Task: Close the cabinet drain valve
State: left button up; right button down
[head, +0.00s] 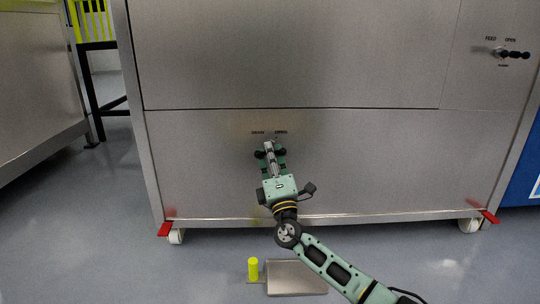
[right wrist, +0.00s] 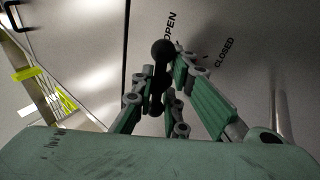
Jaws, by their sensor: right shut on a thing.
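The drain valve is on the lower front panel of the steel cabinet (head: 370,150), under small dark lettering. In the head view my right gripper covers most of it. In the right wrist view its black handle (right wrist: 162,50) shows as a round knob with a dark stem below. The knob is beside the printed word OPEN; the word CLOSED is farther right. My right gripper (head: 269,150) is at the panel, and in the right wrist view its fingers (right wrist: 160,76) are shut on the handle from both sides. My left gripper is not in view.
A feed valve with a black handle (head: 514,54) sits at the cabinet's upper right. A grey pedal plate (head: 296,278) and a yellow cylinder (head: 253,269) are on the floor in front. Red caster levers (head: 165,229) stick out at the cabinet's base. Another steel cabinet (head: 40,90) stands left.

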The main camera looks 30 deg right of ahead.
jog(key=shift+a+m+h, duration=0.2)
jog(key=shift+m+h, duration=0.6)
jog(key=shift+m, duration=0.3)
jog(key=c, duration=1.8)
grip_release()
jog(key=shift+r, duration=0.1)
jog(key=shift+d, duration=0.1)
jog(key=v, duration=1.2)
jog(key=shift+s, duration=0.1)
